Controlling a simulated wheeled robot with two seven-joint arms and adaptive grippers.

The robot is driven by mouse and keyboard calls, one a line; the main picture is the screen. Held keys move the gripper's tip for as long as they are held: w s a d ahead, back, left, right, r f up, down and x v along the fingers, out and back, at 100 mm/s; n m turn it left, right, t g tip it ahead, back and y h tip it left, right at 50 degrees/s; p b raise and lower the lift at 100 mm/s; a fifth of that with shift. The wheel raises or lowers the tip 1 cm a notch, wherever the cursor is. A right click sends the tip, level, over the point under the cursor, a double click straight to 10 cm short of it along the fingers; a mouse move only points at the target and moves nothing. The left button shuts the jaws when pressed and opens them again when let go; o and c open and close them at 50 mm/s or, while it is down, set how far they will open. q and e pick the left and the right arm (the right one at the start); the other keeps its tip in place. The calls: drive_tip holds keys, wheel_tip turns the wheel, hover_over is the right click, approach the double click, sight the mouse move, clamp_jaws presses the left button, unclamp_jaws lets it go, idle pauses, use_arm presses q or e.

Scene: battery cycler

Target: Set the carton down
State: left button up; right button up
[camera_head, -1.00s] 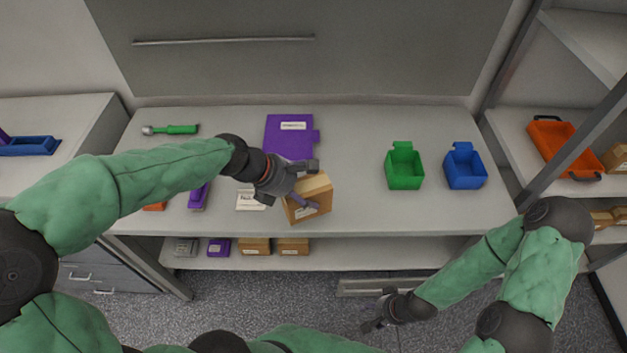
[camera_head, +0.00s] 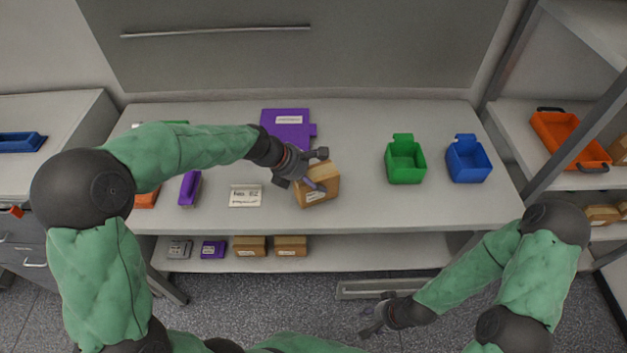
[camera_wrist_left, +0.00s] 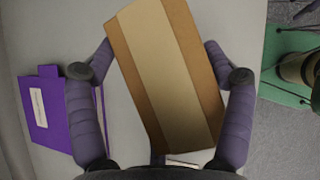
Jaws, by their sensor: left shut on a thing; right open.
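The brown cardboard carton (camera_head: 320,183) with a pale label is at the middle of the workbench, near its front half. My left gripper (camera_head: 318,170) is shut on it from the left and above. In the left wrist view the carton (camera_wrist_left: 165,70) sits tilted between the two purple-grey fingers, with a lighter tape band along its top. Whether its underside touches the bench cannot be told. My right gripper (camera_head: 372,319) is open and empty, low in front of the bench.
A purple binder-like item (camera_head: 288,128) lies behind the carton. A white labelled card (camera_head: 245,196) and a purple item (camera_head: 190,188) lie to the left. A green bin (camera_head: 405,162) and a blue bin (camera_head: 468,160) stand to the right. Bench space between carton and green bin is clear.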

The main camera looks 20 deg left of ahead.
use_arm(q)
drive_tip(key=shift+f, duration=0.45)
use_arm(e)
drive_tip(key=shift+f, duration=0.4)
use_arm(q)
drive_tip(key=shift+f, duration=0.2)
drive_tip(key=o, duration=1.2)
drive_tip(key=shift+s+a+r, duration=0.1)
drive_tip(key=shift+a+r, duration=0.05)
drive_tip(key=shift+r, duration=0.3)
drive_tip(key=p+v, duration=0.3)
drive_tip(key=v, duration=0.8)
drive_tip(key=shift+s+p, duration=0.2)
drive_tip(key=shift+p, duration=0.1)
use_arm(e)
wheel_tip(320, 180, up, 4)
drive_tip(key=shift+f, duration=0.1)
use_arm(q)
drive_tip(key=shift+a+r, duration=0.1)
